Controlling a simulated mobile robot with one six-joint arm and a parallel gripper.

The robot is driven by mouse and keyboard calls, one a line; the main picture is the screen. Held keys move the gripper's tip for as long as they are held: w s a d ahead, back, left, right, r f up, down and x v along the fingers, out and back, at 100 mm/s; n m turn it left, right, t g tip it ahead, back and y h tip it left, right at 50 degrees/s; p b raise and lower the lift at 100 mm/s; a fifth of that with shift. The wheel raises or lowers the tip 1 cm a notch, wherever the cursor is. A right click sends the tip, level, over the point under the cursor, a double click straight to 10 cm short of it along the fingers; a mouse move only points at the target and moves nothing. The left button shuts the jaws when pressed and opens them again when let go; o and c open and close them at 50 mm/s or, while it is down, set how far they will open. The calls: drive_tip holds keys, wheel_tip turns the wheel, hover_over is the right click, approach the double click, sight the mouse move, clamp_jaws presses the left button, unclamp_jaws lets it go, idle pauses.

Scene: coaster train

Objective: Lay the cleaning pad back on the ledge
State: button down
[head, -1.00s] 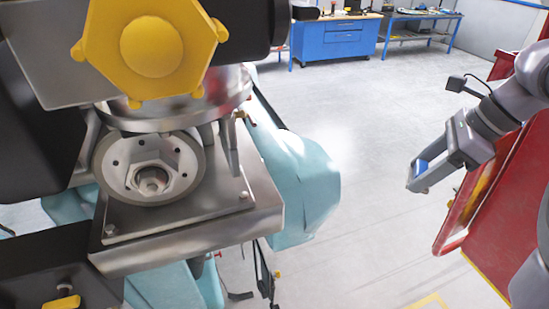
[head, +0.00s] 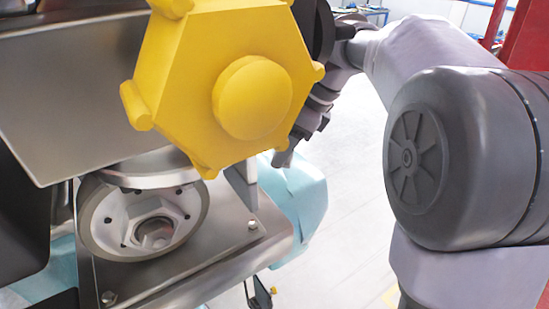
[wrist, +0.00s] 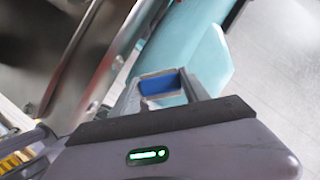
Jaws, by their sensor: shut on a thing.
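The cleaning pad (wrist: 157,85) shows as a small blue patch between the fingers of my gripper (wrist: 165,77) in the wrist view. My gripper is shut on it. In the head view the fingertips (head: 284,157) show partly, beside the yellow hub's lower right edge, and the pad is hidden there. A flat steel ledge (head: 232,246) with bolts lies under the round wheel, lower left of my gripper. I cannot tell the height of the pad above this ledge.
A large yellow six-sided hub (head: 205,95) stands close in front of my gripper. A metal wheel (head: 115,240) rests over the ledge. Pale floor (head: 350,220) is open to the right.

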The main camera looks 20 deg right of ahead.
drive_tip(key=shift+w+a+f, duration=0.1)
drive_tip(key=shift+w+a, duration=0.25)
drive_tip(key=shift+a, duration=0.3)
drive_tip(key=shift+f+b, duration=0.8)
drive_tip(key=shift+f, duration=1.5)
drive_tip(key=c, duration=0.6)
unclamp_jaws()
drive_tip(key=shift+o, duration=0.2)
drive_tip(key=p+v, duration=0.3)
drive_tip(key=v, duration=1)
drive_tip(key=shift+a+r+p, duration=0.2)
drive_tip(key=shift+r+p, duration=0.05)
drive_tip(key=shift+p, duration=0.15)
